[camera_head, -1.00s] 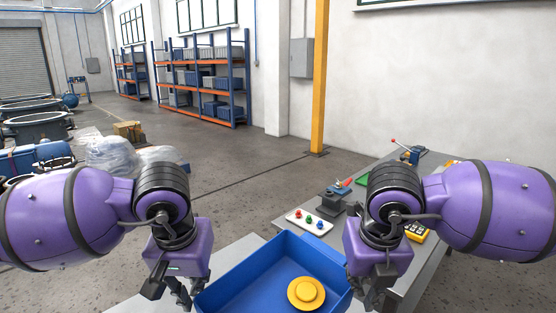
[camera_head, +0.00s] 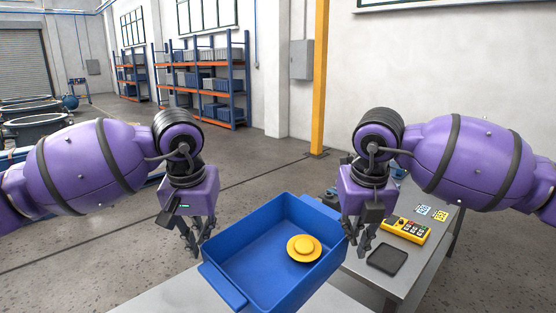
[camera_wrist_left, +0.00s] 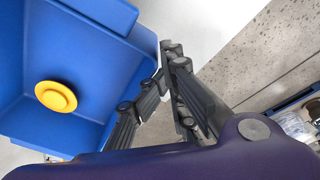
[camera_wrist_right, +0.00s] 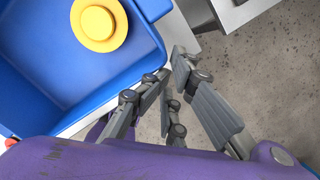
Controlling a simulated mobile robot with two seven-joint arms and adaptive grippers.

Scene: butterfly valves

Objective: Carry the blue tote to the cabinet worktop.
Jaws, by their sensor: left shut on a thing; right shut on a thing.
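The blue tote (camera_head: 235,275) is in the lower middle of the head view, with a round yellow part (camera_head: 303,248) lying inside it. My left gripper (camera_head: 194,247) is shut on the tote's left side, and my right gripper (camera_head: 361,248) is shut on its right side. The tote looks raised above a grey surface. The left wrist view shows the tote (camera_wrist_left: 60,15) beside the left fingers (camera_wrist_left: 160,95). The right wrist view shows the tote (camera_wrist_right: 45,75) and yellow part (camera_wrist_right: 98,24) beside the right fingers (camera_wrist_right: 185,90). The exact contact at the rim is partly hidden.
A grey worktop (camera_head: 425,262) lies to the right, with a yellow keypad device (camera_head: 406,230) and a dark square pad (camera_head: 387,259) on it. Another pale grey surface (camera_head: 335,300) is below the tote. A yellow post (camera_head: 319,90) and shelving (camera_head: 205,80) stand farther back.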

